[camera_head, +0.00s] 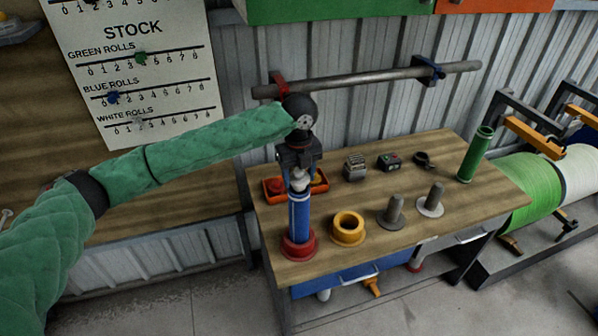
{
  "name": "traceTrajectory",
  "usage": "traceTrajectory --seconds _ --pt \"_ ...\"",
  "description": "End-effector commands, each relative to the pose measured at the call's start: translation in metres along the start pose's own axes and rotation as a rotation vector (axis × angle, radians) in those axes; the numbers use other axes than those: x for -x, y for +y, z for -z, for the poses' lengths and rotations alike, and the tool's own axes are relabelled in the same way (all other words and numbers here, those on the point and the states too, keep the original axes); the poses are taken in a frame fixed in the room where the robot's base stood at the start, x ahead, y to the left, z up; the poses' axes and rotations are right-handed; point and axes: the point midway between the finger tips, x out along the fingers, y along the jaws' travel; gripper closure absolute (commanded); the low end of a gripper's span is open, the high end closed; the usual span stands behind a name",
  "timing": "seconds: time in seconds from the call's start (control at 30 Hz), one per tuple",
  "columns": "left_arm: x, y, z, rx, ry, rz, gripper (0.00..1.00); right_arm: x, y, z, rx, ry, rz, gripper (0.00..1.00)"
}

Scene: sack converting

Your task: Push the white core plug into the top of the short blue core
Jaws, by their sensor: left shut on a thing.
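The short blue core (299,216) stands upright in a red round base (298,246) at the left front of the wooden table. My left gripper (299,174) points down right over the top of this core and is shut on the white core plug (299,183). The plug is at the core's mouth; how far it sits inside, or whether it only touches, I cannot tell. The gripper fingers partly hide the plug. My right gripper is not in view.
An orange tray (273,189) lies just behind the core. A yellow ring base (348,228), two grey spindles (394,211) and a green core (475,155) stand to the right. A grey bar (380,78) runs along the wall behind. The table's front middle is clear.

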Motion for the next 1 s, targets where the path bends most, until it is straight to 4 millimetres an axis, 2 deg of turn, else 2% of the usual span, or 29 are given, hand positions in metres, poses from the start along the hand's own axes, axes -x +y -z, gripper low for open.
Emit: traceTrajectory --seconds 0.53,0.87,0.9,1.0 --pt "-0.025 0.0 0.0 0.0 0.001 -0.001 0.68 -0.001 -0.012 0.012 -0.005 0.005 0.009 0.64" --pt "-0.031 0.001 0.001 0.0 0.004 -0.005 0.68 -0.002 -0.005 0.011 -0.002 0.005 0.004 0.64" --pt "-0.032 0.001 0.002 0.0 0.004 -0.005 0.44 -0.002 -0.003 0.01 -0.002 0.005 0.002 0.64" --pt "-0.033 0.001 0.002 -0.001 0.006 -0.006 0.24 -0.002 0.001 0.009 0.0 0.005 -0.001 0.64"
